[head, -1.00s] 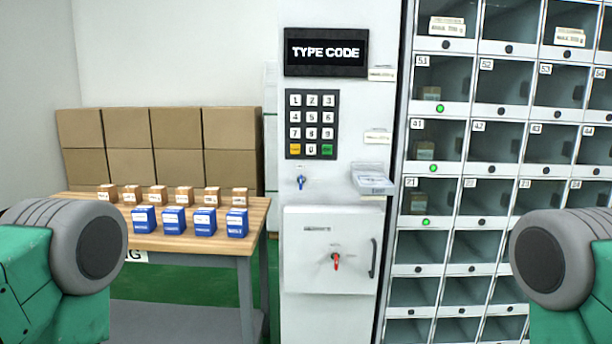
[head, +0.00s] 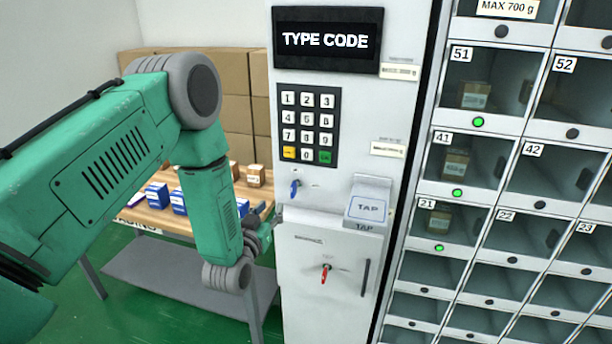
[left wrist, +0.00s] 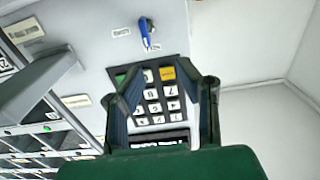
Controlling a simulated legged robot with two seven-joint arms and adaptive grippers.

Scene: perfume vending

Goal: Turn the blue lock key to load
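The blue lock key (head: 295,188) sits in the white machine's front panel, below the keypad (head: 308,126); its handle looks about vertical. It also shows near the top of the left wrist view (left wrist: 146,31). My left gripper (head: 264,234) is beside the machine's left edge, lower left of the key and apart from it, partly hidden by my arm in the head view. In the left wrist view my left gripper (left wrist: 168,88) has its two fingers spread, with nothing between them but the keypad behind. My right gripper is not in view.
A red key (head: 325,272) is on the lower door, with a dark handle (head: 365,278) to its right. A TAP reader (head: 367,208) juts out right of the blue key. Lockers (head: 497,220) stand at right. A table (head: 172,222) with small boxes stands behind my arm.

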